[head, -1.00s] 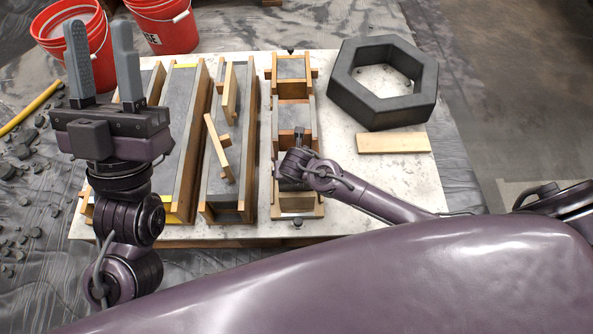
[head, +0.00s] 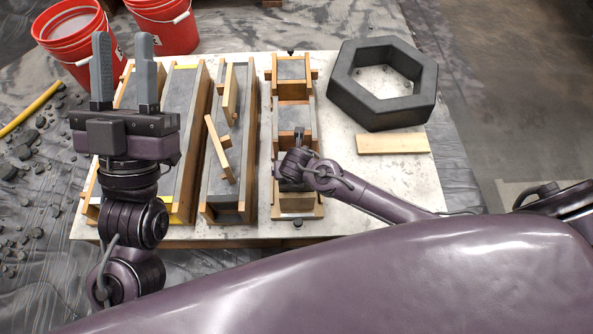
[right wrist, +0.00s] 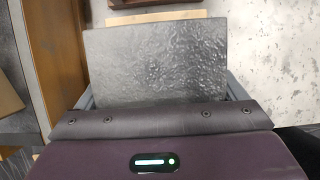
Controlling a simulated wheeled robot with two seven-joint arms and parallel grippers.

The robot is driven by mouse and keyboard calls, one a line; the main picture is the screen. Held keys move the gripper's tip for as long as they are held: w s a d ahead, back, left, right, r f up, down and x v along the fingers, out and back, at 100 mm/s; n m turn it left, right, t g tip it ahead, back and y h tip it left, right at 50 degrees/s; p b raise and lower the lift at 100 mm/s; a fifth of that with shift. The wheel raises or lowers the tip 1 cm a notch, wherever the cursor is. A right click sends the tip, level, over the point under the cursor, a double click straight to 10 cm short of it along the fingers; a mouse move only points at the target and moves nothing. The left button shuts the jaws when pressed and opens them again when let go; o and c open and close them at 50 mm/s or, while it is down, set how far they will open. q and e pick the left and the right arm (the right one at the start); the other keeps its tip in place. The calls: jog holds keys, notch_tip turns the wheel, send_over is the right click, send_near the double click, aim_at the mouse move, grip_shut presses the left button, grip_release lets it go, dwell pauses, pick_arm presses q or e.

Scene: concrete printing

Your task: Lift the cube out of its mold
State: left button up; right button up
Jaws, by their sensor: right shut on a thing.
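The cube (right wrist: 158,60) is grey, rough-topped concrete and fills the middle of the right wrist view. My right gripper (head: 297,168) is over the near end of a narrow wooden mold (head: 308,212) in the head view. It is shut on the cube, with a grey finger at each side in the right wrist view. In the head view the gripper mostly hides this cube, and I cannot tell how far it is clear of the mold. Two more grey blocks sit farther along the mold, a middle one (head: 292,116) and a far one (head: 291,68). My left gripper (head: 124,42) is open and empty, fingers up.
Long wooden molds with grey fill (head: 180,125) stand left of the narrow mold, loose wood strips (head: 230,95) on one. A dark hexagonal ring (head: 346,95) and a wood board (head: 392,144) lie right. Red buckets (head: 165,30) stand behind. The table's right side (head: 400,180) is mostly clear.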

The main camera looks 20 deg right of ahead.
jog(key=shift+w+r+p, duration=0.25)
jog(key=shift+r+p, duration=0.1)
jog(key=shift+r, duration=0.45)
pick_arm(q)
jog(key=w+d+f+g+y, duration=0.2)
jog(key=w+f+g, duration=0.1)
jog(key=f, duration=0.6)
jog(key=shift+w+g+y+p, duration=0.2)
jog(key=shift+g+y+p, duration=0.25)
jog(key=shift+g, duration=0.45)
pick_arm(e)
jog(key=shift+r, duration=0.2)
dwell(0.6)
jog(key=shift+r, duration=0.2)
jog(key=shift+r+p, duration=0.2)
jog(key=shift+p, duration=0.25)
jog(key=shift+r, duration=0.2)
jog(key=shift+r+p, duration=0.2)
jog(key=shift+p, duration=0.25)
pick_arm(q)
jog(key=s+f+g+y, duration=0.3)
jog(key=f+g, duration=0.5)
jog(key=f, duration=0.8)
jog(key=shift+s+f+g, duration=0.3)
jog(key=shift+s+f, duration=0.05)
jog(key=shift+f, duration=0.05)
pick_arm(e)
jog(key=shift+r, duration=0.2)
dwell(2.3)
